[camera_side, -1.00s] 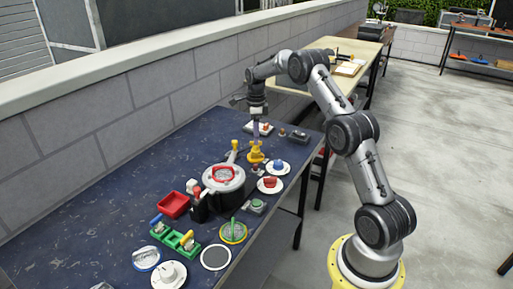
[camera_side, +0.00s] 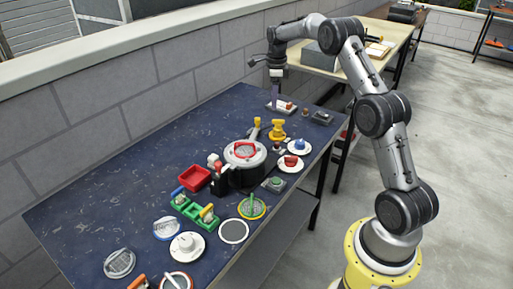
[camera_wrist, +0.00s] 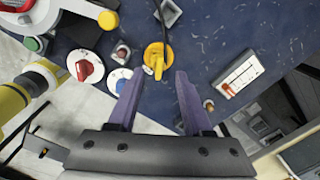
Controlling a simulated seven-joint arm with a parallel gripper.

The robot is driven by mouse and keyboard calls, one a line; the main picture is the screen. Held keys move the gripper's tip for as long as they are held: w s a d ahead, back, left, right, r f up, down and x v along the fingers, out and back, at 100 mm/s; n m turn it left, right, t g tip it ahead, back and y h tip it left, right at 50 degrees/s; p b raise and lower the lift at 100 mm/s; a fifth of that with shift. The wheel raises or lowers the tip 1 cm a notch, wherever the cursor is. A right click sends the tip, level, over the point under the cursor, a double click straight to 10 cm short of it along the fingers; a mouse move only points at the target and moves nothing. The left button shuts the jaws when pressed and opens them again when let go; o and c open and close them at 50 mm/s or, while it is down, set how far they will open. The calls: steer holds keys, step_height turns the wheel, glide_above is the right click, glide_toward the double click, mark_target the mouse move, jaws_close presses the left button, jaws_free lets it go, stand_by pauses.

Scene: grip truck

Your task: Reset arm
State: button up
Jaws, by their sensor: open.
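My gripper (camera_side: 275,101) hangs from the raised arm above the far end of the blue table (camera_side: 110,180). In the wrist view its two purple fingers (camera_wrist: 157,103) are apart with nothing between them. A yellow device (camera_wrist: 156,55) with a lever lies beyond the fingertips in that view; it also shows in the side view (camera_side: 278,130). A white switch panel (camera_wrist: 240,75) lies to the right of the fingers. The side view shows this panel (camera_side: 284,107) close to the gripper.
A grey wall (camera_side: 130,110) runs along the far side. The table's left part is clear.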

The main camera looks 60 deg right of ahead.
steer(key=a+r+n+t, duration=0.2)
steer(key=a+r, duration=0.7)
steer(key=r, duration=0.5)
steer(key=s+a+r+n+t, duration=0.2)
steer(key=s+a+r+n, duration=0.3)
steer(key=s+a+r, duration=0.45)
steer(key=s+a+f+n+t, duration=0.1)
steer(key=s+a+n, duration=0.75)
steer(key=s, duration=0.45)
steer(key=s+a+f+n, duration=0.3)
steer(key=s+f+n, duration=0.7)
steer(key=n, duration=0.3)
steer(key=shift+f, duration=0.2)
steer(key=shift+n, duration=0.35)
steer(key=shift+c, duration=0.2)
